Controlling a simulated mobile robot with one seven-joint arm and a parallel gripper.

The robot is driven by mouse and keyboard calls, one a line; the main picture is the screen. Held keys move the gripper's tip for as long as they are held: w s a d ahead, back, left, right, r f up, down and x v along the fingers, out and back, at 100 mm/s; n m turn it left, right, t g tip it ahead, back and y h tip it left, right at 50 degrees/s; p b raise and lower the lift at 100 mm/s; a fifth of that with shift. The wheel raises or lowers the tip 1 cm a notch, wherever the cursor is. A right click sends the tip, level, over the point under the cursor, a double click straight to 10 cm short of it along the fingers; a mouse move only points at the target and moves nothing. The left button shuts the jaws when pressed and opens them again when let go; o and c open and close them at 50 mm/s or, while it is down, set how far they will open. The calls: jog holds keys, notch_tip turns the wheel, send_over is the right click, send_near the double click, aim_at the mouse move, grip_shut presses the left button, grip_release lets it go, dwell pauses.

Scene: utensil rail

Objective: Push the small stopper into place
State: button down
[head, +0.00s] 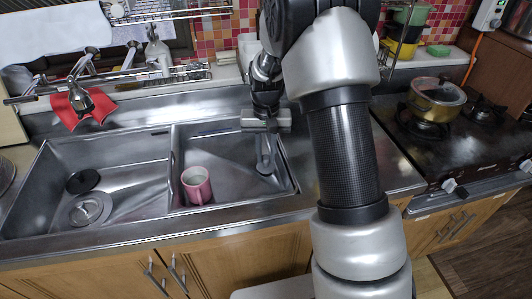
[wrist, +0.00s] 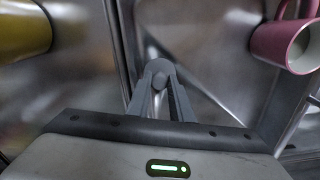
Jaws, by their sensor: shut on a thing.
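My gripper (head: 265,166) reaches down into the right basin (head: 222,160) of the sink, to the right of the pink mug. In the wrist view my gripper (wrist: 160,82) has its fingers drawn together at the tips on a small round grey piece (wrist: 160,67). This piece may be the small stopper; most of it is hidden by the fingers, and I cannot tell whether it touches the basin. A black round disc (head: 83,181) lies in the left basin beside a metal drain (head: 90,208).
A pink mug (head: 196,186) stands in the right basin; it also shows at the wrist view's right (wrist: 287,42). A yellow rounded thing (wrist: 22,32) shows at that view's upper left. A stove with a gold pot (head: 436,99) is to the right. A tap (head: 80,98) stands behind the left basin.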

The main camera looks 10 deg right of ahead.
jog(key=shift+f+b, duration=0.5)
jog(key=shift+f, duration=0.45)
jog(key=c, duration=1.5)
grip_release()
jog(key=shift+r, duration=0.15)
notch_tip(320, 180, up, 17)
jog(key=p, duration=0.3)
jog(key=shift+r, duration=0.15)
jog(key=s+r+t, duration=0.2)
jog(key=s+r, duration=0.5)
jog(key=s+r+n+t, duration=0.2)
jog(key=s+t, duration=0.2)
jog(key=s, duration=1.5)
notch_tip(320, 180, up, 14)
jog(key=p, duration=1.4)
jog(key=shift+w+r, duration=0.1)
